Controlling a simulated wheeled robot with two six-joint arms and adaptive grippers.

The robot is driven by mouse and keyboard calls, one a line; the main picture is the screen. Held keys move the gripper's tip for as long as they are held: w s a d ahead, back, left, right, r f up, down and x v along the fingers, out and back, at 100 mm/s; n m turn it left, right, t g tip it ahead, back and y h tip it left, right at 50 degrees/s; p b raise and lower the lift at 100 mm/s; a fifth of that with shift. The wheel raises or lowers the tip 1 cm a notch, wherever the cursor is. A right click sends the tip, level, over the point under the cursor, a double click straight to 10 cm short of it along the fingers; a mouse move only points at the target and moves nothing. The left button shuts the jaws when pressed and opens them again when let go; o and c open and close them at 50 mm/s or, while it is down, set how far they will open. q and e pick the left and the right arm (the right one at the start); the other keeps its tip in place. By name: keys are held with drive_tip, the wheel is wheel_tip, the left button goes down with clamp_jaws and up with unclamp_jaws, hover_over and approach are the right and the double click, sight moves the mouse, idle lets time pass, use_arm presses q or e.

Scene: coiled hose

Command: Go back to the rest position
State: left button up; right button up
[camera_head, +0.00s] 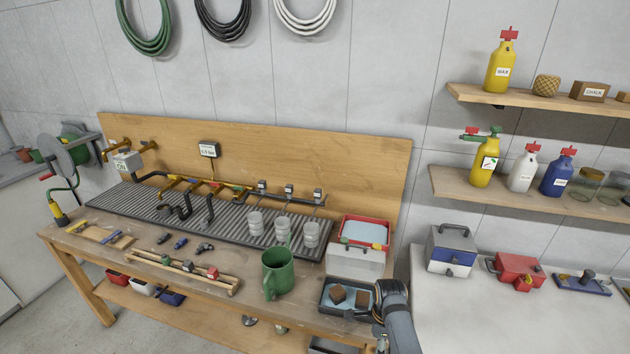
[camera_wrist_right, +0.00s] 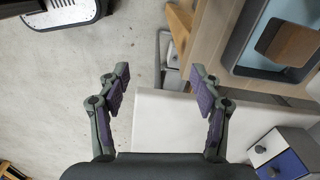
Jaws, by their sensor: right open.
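My right gripper (camera_wrist_right: 159,90) is open and empty in the right wrist view, its two fingers apart with pale floor and a white surface beyond them. In the head view my right arm (camera_head: 401,322) comes up from the bottom, at the right end of the wooden workbench (camera_head: 245,286). Its gripper end lies beside the dark tray (camera_head: 326,307), and its fingers are hard to make out there. My left gripper does not show in either view. Coiled hoses, one green (camera_head: 146,45), one black (camera_head: 222,28) and one white (camera_head: 304,25), hang on the wall.
A white counter (camera_head: 470,315) with a blue and white box (camera_head: 450,252) is to the right. Shelves (camera_head: 530,191) with bottles are above it.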

drive_tip(key=s+d+f+n+b, duration=0.15)
drive_tip(key=s+f+n, duration=0.25)
drive_tip(key=s+f, duration=0.55)
drive_tip(key=s+d+f+n+b, duration=0.15)
drive_tip(key=s+f+n, duration=0.3)
drive_tip(key=f, duration=0.95)
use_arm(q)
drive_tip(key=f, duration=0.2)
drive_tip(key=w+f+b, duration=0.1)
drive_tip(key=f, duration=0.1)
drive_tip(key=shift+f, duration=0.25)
use_arm(e)
drive_tip(key=s+d+f+n, duration=0.2)
drive_tip(key=s+f+n, duration=0.1)
drive_tip(key=s, duration=0.5)
drive_tip(key=s+d+f+n, duration=0.3)
drive_tip(key=s+f, duration=0.3)
drive_tip(key=s, duration=0.3)
drive_tip(key=s+d+f+n+t, duration=0.1)
drive_tip(key=s+f+n, duration=0.3)
drive_tip(key=s, duration=0.5)
drive_tip(key=shift+s+d+f+n+h, duration=0.15)
drive_tip(key=shift+s+d+n+h, duration=0.2)
drive_tip(key=shift+d+n, duration=0.4)
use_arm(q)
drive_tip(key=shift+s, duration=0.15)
use_arm(e)
drive_tip(key=shift+w, duration=0.15)
